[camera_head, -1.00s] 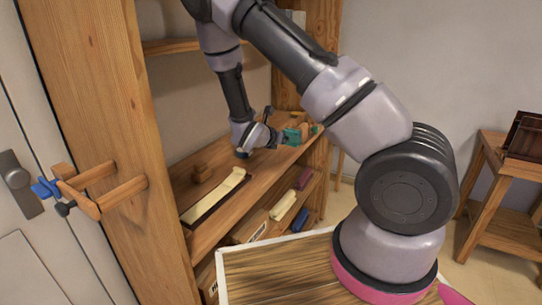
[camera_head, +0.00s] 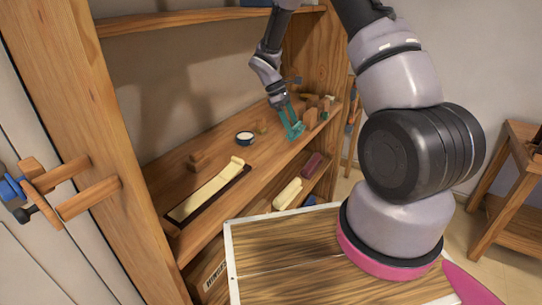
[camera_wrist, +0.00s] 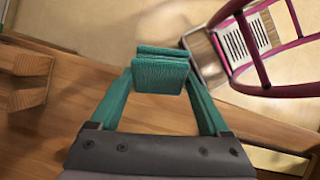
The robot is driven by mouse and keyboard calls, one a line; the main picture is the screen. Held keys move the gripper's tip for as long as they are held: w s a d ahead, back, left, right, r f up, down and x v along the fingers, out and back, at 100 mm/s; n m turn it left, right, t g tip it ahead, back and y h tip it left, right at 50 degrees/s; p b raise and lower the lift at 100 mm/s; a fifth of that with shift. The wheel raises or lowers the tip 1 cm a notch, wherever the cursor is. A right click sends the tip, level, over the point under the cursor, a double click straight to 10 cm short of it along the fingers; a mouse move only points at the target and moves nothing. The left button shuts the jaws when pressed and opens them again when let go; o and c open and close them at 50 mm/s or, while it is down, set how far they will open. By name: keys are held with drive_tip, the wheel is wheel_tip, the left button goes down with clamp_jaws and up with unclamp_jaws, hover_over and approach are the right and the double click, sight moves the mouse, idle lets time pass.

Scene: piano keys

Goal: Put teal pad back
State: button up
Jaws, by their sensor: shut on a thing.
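The teal pad (camera_wrist: 160,75) is a small, square, felt-like block, seen in the wrist view as two stacked layers between my fingertips. My gripper (camera_wrist: 158,82) has teal fingers and is shut on the pad. In the head view my gripper (camera_head: 292,128) points down over the right part of the wooden shelf board (camera_head: 215,155), near its front edge. The pad (camera_head: 296,131) shows at the fingertips there. I cannot tell whether it touches the board.
A cream key strip (camera_head: 210,190) on a dark base, a tape roll (camera_head: 244,138) and wooden blocks (camera_head: 310,117) lie on the board. A lower shelf holds cream (camera_head: 287,194) and maroon (camera_head: 313,165) blocks. A white-edged wooden top (camera_head: 285,250) is in front.

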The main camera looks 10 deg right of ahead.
drive_tip(key=m+y, duration=0.1)
drive_tip(key=m, duration=0.1)
drive_tip(key=m+y, duration=0.1)
drive_tip(key=m, duration=0.1)
drive_tip(key=shift+s+a+y, duration=0.2)
drive_tip(key=shift+a+y, duration=0.1)
drive_tip(key=shift+a, duration=0.05)
drive_tip(key=shift+s+a+m+t+y, duration=0.1)
drive_tip(key=shift+a+m+t+y, duration=0.15)
drive_tip(key=shift+m, duration=0.25)
drive_tip(key=shift+a+m+t+y, duration=0.1)
drive_tip(key=shift+m+t+y, duration=0.15)
drive_tip(key=shift+m, duration=0.25)
drive_tip(key=w+a+r+m+t+h, duration=0.15)
drive_tip(key=a+m+t, duration=0.4)
drive_tip(key=m, duration=0.85)
drive_tip(key=shift+m+h, duration=0.3)
drive_tip(key=shift+h, duration=0.05)
drive_tip(key=f, duration=0.6)
drive_tip(key=a+f, duration=0.1)
drive_tip(key=f, duration=0.2)
drive_tip(key=shift+s+f, duration=0.15)
drive_tip(key=shift+f, duration=0.15)
drive_tip(key=o, duration=1.3)
drive_tip(key=shift+r, duration=0.1)
